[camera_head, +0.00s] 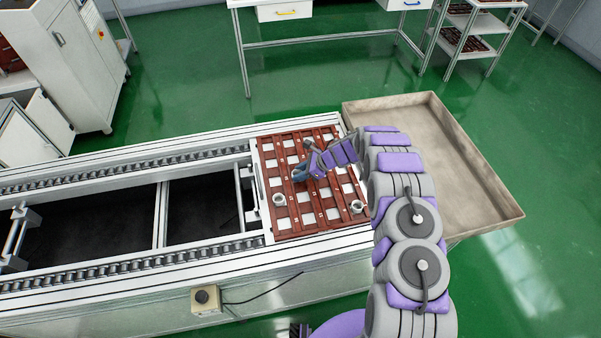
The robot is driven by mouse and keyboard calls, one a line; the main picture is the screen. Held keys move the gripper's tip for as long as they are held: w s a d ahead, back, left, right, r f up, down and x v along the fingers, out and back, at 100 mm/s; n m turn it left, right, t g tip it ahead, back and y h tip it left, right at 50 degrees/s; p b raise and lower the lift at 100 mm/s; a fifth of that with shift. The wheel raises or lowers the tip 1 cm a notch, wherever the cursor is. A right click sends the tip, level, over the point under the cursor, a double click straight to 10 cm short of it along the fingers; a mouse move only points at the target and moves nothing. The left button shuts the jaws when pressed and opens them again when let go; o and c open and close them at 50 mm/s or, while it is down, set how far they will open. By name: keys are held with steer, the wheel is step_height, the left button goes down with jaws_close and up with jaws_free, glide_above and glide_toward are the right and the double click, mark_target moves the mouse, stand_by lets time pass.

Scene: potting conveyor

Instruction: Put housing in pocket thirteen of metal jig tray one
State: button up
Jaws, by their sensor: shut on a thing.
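The jig tray (264,186) sits at the right end of the conveyor. It looks reddish-brown, with a grid of pale pockets and small number labels too small to read. One pale, ring-like housing (279,200) stands in the tray's left part, near the front. Another housing (357,206) stands near the right edge by my arm. My gripper (300,175) is low over the middle of the tray, coming in from the right. It is shut on a housing that is mostly hidden by the fingers. I cannot tell which pocket is below it or whether the housing touches the tray.
A wide beige bin (470,185) stands right of the conveyor, empty where visible. Conveyor rails (120,175) run off to the left. A small control box (205,299) is on the front side. A white bench (320,40) and shelf rack (470,30) stand behind on green floor.

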steer(key=shift+s+d+f+b, duration=0.1)
steer(key=shift+f+b, duration=0.25)
steer(key=shift+f, duration=0.05)
steer(key=shift+f, duration=0.1)
steer(key=shift+s+f, duration=0.1)
steer(key=shift+s, duration=0.15)
steer(key=o, duration=0.7)
steer(key=shift+s+f, duration=0.1)
steer(key=shift+f, duration=0.05)
steer(key=shift+r+p, duration=0.5)
steer(key=shift+r, duration=0.05)
steer(key=v, duration=0.8)
steer(key=w+v, duration=0.1)
steer(key=v, duration=0.3)
steer(key=shift+s+r+p, duration=0.1)
steer(key=shift+r+p, duration=0.15)
steer(key=shift+p, duration=0.1)
